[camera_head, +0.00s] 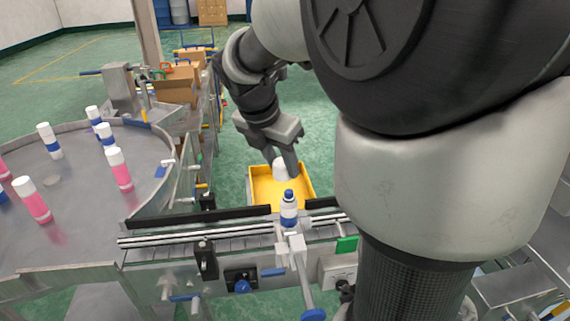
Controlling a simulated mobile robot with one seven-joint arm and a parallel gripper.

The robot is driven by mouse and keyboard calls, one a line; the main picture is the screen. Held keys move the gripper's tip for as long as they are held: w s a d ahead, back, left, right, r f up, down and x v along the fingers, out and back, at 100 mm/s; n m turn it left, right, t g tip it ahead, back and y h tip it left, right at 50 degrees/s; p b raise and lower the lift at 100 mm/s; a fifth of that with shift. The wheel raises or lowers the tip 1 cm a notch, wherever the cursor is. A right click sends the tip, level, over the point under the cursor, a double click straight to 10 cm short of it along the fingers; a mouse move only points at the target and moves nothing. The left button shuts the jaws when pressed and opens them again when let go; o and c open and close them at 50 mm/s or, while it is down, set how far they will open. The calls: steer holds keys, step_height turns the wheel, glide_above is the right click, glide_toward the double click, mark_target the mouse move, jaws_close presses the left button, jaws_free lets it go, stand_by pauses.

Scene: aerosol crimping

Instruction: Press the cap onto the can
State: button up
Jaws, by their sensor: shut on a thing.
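The can (289,212), white with a blue band and a blue top, stands upright on the conveyor at the middle of the view. My gripper (285,160) is beyond the can and a little above it in the picture, pointing down over the yellow bin. It is shut on a white cap (279,169), which shows at the fingertips, apart from the can. The far finger and the cap's far side are hidden.
The yellow bin (309,188) sits behind the conveyor (180,241). A round metal table (75,215) at left holds several capped pink and blue cans. A clamp with a handle (302,265) stands right before the can. Cardboard boxes (176,88) are behind.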

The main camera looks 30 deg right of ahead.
mark_target(289, 189)
steer(key=n, duration=0.2)
steer(key=d+r+n+t+y, duration=0.1)
steer(key=shift+s+d+r+n+b, duration=0.1)
steer(key=shift+s+d+n+b, duration=0.1)
steer(key=shift+s+n+b, duration=0.2)
step_height(289, 189, down, 5)
steer(key=b, duration=0.4)
steer(key=shift+w+r+b, duration=0.1)
steer(key=shift+b, duration=0.3)
steer(key=shift+f+b, duration=0.55)
steer(key=shift+f, duration=0.9)
steer(key=shift+p, duration=1)
steer(key=o, duration=1.6)
steer(key=shift+o, duration=0.2)
steer(key=shift+r, duration=0.1)
